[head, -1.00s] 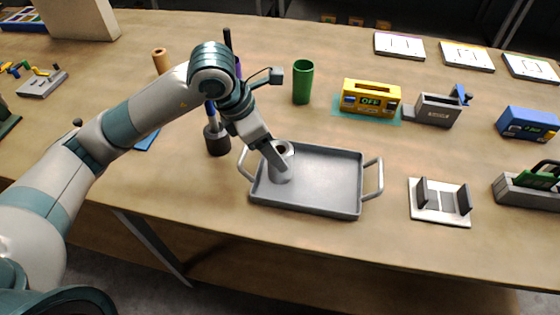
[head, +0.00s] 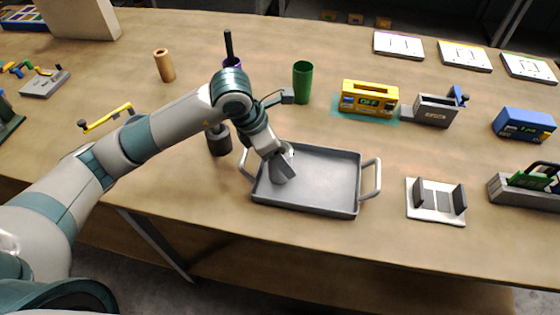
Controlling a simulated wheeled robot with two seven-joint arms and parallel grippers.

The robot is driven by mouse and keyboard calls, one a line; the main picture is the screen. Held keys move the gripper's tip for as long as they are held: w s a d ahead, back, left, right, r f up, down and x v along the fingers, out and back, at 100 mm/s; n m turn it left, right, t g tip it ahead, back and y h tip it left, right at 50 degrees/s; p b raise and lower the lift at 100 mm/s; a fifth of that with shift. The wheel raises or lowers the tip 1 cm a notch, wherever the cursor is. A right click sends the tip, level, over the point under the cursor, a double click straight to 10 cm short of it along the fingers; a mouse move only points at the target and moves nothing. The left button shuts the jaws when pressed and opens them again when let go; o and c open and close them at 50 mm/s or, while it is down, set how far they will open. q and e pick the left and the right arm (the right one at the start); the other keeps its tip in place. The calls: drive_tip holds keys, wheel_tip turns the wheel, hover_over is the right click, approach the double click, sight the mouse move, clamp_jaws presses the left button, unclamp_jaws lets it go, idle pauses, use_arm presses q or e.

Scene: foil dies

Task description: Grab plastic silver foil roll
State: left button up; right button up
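The silver foil roll (head: 289,152) stands in the left part of the grey metal tray, mostly hidden behind my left gripper. Only a small bit of it shows. My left gripper (head: 284,175) points down into the tray at the roll's place. Its fingers overlap the roll in the picture, so I cannot tell whether they are open or closed on it. My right gripper is not in view.
A dark pen holder (head: 218,140) stands left of the tray, close to my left arm. A green cup (head: 302,82) and a yellow box marked OFF (head: 369,99) stand behind the tray. A white bracket (head: 436,201) lies to its right. The table's front edge is close below.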

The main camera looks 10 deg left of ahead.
sight(285, 152)
use_arm(q)
drive_tip(key=c, duration=1.3)
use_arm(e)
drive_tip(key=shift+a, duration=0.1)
use_arm(q)
drive_tip(key=shift+r, duration=0.1)
drive_tip(key=shift+r, duration=0.4)
wheel_tip(285, 152, up, 3)
drive_tip(key=shift+f+b, duration=0.2)
drive_tip(key=shift+b, duration=0.7)
drive_tip(key=shift+s+d+r+b, duration=0.6)
drive_tip(key=shift+d+r, duration=0.65)
drive_tip(key=shift+d, duration=0.6)
drive_tip(key=shift+s+d+r+b, duration=0.65)
drive_tip(key=shift+d+r, duration=0.6)
drive_tip(key=shift+d, duration=0.6)
drive_tip(key=shift+s+d+r+b, duration=0.45)
drive_tip(key=shift+s+d+r, duration=0.3)
drive_tip(key=shift+d+r, duration=0.8)
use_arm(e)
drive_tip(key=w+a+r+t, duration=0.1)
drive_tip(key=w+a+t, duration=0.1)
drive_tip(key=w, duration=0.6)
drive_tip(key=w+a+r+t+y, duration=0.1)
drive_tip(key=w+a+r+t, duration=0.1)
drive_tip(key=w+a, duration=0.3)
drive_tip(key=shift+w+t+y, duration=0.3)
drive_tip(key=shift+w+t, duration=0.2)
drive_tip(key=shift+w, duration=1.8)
